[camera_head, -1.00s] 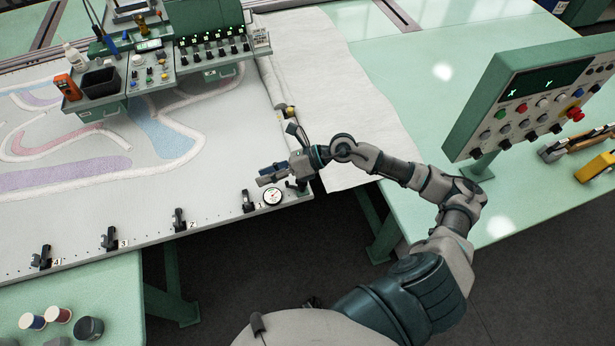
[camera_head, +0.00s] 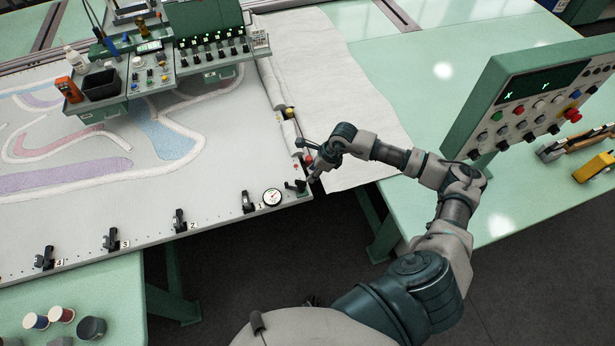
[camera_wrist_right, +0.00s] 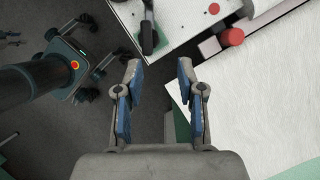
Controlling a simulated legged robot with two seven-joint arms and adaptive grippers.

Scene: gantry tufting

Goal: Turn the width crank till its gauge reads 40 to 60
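The round white gauge (camera_head: 272,197) sits at the near right corner of the frame table in the head view. Its marks are too small to read. A black crank-like part (camera_head: 297,187) stands just right of it, at the corner. A black upright part (camera_wrist_right: 148,36), perhaps the same one, shows at the table edge in the right wrist view. My right gripper (camera_head: 312,173) is beside the corner, small and partly hidden by its wrist. In the wrist view its blue-padded fingers (camera_wrist_right: 160,72) are apart with nothing between them. My left gripper is out of view.
Black numbered clamps (camera_head: 179,220) line the table's front edge. A green control panel (camera_head: 540,95) stands at right. Dark floor (camera_head: 270,260) is open in front.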

